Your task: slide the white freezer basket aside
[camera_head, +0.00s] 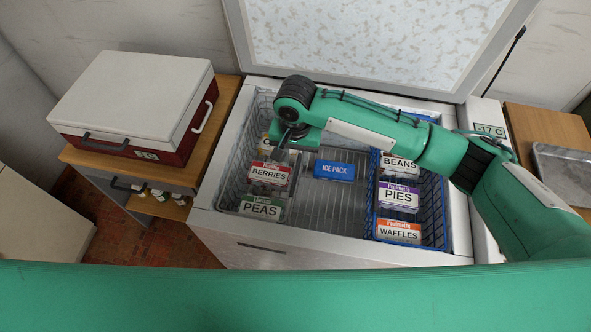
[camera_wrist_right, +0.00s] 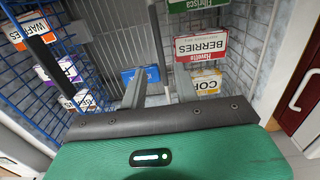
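The white wire freezer basket (camera_head: 235,182) stands at the left inside the open chest freezer. It holds boxes labelled BERRIES (camera_head: 270,173) and PEAS (camera_head: 261,207) and a partly hidden yellow-labelled box. My right gripper (camera_head: 279,155) points down over the basket's right side, near the BERRIES box. In the right wrist view its two fingers (camera_wrist_right: 160,92) are apart, with a thin grey upright edge between them, seemingly the basket's side. I cannot tell whether they touch it. My left gripper is not in view.
A blue wire basket (camera_head: 440,238) with BEANS, PIES and WAFFLES boxes stands at the freezer's right. A blue ice pack (camera_head: 334,171) lies between the baskets, where the floor is otherwise largely clear. The lid (camera_head: 370,40) is up. A red-and-white cooler (camera_head: 135,100) sits left.

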